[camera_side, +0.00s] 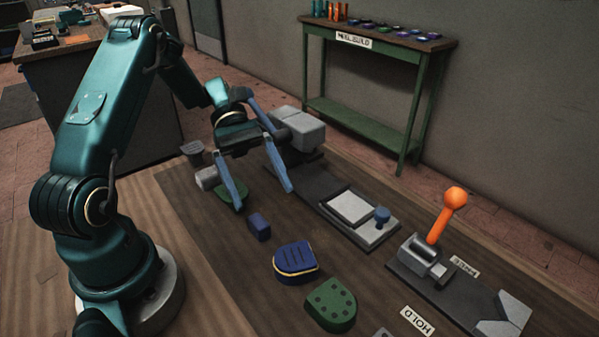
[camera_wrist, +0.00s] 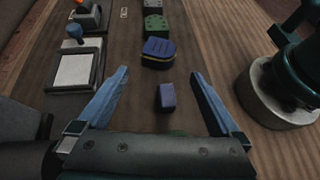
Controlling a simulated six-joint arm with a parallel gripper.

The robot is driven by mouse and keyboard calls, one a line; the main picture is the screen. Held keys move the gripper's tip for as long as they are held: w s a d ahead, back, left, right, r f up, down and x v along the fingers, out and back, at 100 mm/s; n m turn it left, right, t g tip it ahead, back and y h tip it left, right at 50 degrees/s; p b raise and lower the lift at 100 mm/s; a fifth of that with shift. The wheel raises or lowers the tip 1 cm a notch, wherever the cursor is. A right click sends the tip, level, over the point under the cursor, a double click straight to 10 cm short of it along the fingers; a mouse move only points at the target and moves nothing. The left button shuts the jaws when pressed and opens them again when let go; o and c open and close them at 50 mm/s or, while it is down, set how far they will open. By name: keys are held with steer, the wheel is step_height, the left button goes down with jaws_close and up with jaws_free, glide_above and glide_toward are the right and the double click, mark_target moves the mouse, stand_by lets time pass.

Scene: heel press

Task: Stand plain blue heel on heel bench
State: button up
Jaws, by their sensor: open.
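A small plain dark-blue block (camera_side: 260,226) stands on the dark wooden table, and it also shows in the wrist view (camera_wrist: 166,97). A D-shaped blue heel (camera_side: 295,262) with grooves on top and a yellow line round its edge lies nearby, also in the wrist view (camera_wrist: 158,52). I cannot tell for sure which is the plain blue heel. My gripper (camera_side: 264,198) is open and empty, its blue fingers apart and pointing down. In the wrist view (camera_wrist: 160,73) the small block appears between the fingers, with no visible contact.
A green dotted heel (camera_side: 331,306) lies beyond the grooved blue one. A green piece (camera_side: 228,191) lies partly behind a finger. A grey plate with a blue knob (camera_side: 381,216) and an orange-handled lever device (camera_side: 446,216) stand right. A green shelf table (camera_side: 375,45) stands behind.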

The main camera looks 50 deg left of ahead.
steer(key=s+d+r+m+t+y, duration=0.5)
steer(key=m+y, duration=0.6)
steer(key=m, duration=0.5)
steer(key=s+r+t, duration=0.2)
steer(key=s+r, duration=0.1)
steer(key=r, duration=0.1)
steer(key=shift+s+y, duration=0.3)
steer(key=shift+y, duration=0.1)
